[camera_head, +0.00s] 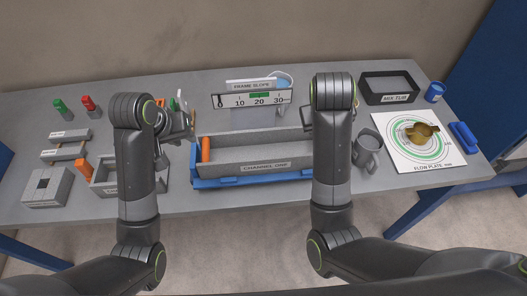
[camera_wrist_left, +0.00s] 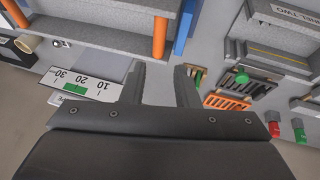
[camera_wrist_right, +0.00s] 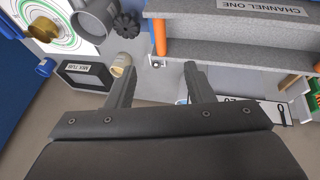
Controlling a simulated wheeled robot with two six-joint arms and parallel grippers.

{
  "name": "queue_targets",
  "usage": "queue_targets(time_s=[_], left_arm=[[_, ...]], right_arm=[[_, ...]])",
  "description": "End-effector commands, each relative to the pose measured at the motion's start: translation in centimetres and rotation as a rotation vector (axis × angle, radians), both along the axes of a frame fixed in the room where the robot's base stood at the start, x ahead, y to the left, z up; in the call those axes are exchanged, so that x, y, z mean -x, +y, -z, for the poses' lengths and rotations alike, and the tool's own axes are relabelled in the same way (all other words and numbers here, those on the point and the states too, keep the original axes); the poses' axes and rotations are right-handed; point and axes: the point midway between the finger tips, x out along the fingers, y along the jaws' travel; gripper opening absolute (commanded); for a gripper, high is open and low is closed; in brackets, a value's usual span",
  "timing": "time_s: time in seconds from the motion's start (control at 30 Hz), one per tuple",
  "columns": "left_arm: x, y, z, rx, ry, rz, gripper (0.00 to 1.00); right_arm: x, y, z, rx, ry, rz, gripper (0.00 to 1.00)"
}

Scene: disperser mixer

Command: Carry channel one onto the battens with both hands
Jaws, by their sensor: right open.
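Channel one (camera_head: 265,159) is a long grey trough with a name label on its front wall and an orange rod (camera_head: 206,149) at its left end. It rests on a blue support (camera_head: 232,182) at the middle of the table. My left gripper (camera_head: 189,124) is open and empty, above and behind the channel's left end; its spread fingers show in the left wrist view (camera_wrist_left: 160,82). My right gripper is open and empty in the right wrist view (camera_wrist_right: 160,80), by the channel's right end. My right arm hides that end in the head view. I cannot identify the battens with certainty.
A frame slope scale (camera_head: 250,99) stands behind the channel. A grey mug (camera_head: 367,151), flow plate (camera_head: 400,158) and mix tub (camera_head: 389,98) are at the right. A grey box (camera_head: 104,189), grey block (camera_head: 47,187) and small labelled pieces (camera_head: 70,135) are at the left.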

Motion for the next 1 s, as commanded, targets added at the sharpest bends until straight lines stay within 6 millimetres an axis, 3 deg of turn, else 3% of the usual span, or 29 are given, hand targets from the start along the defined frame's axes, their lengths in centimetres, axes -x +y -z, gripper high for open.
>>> queue_targets(time_s=[0.27, 1.0], left_arm=[[-0.5, -0.3, 1.5, 0.001, 0.005, -0.002, 0.28], [-5.6, -2.6, 13.2, -0.001, 0.002, 0.001, 0.28]], right_arm=[[-0.6, -0.4, 1.5, 0.002, 0.005, 0.0, 0.48], [-5.6, -2.7, 13.1, 0.0, 0.006, 0.0, 0.48]])
